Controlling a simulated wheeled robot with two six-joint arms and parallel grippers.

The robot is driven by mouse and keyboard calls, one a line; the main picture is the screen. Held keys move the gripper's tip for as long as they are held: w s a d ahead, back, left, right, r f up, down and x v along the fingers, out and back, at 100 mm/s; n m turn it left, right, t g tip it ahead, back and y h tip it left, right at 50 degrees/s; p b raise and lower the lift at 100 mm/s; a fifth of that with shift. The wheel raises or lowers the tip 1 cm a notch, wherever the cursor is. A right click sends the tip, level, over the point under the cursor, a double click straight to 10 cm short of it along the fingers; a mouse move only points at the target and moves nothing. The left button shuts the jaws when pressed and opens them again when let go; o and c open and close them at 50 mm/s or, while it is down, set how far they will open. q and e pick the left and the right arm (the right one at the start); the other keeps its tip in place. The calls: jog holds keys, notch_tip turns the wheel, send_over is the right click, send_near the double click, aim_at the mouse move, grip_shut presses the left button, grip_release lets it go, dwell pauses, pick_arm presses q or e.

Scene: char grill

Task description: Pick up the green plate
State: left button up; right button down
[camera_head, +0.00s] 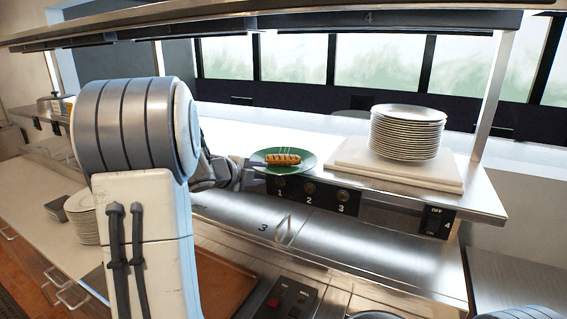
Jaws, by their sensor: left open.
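The green plate (307,161) lies on the metal shelf near its front edge, left of the stack of white plates. A browned, grill-marked piece of food (283,159) sits on it. My left gripper (247,170) is at the plate's left rim, open, with its fingers pointing right toward it. The fingers are small and dark here, and I cannot tell whether they touch the rim or straddle it. My left arm hides much of the left side of the view. My right gripper is not in view.
A tall stack of white plates (405,135) stands on a pale board (360,166) to the right. Numbered knobs (310,190) line the shelf's front. More white plates (82,220) sit lower left. An overhead rack (380,20) spans above. The shelf behind the green plate is clear.

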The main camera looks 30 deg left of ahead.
aim_at(267, 170)
pick_arm(q)
jog(key=p+x, duration=0.1)
jog(key=x, duration=0.3)
jog(key=shift+w+r, duration=0.1)
jog(key=shift+w, duration=0.1)
grip_shut()
jog(key=shift+a, duration=0.1)
jog(key=shift+r, duration=0.1)
dwell(1.0)
jog(key=shift+r, duration=0.15)
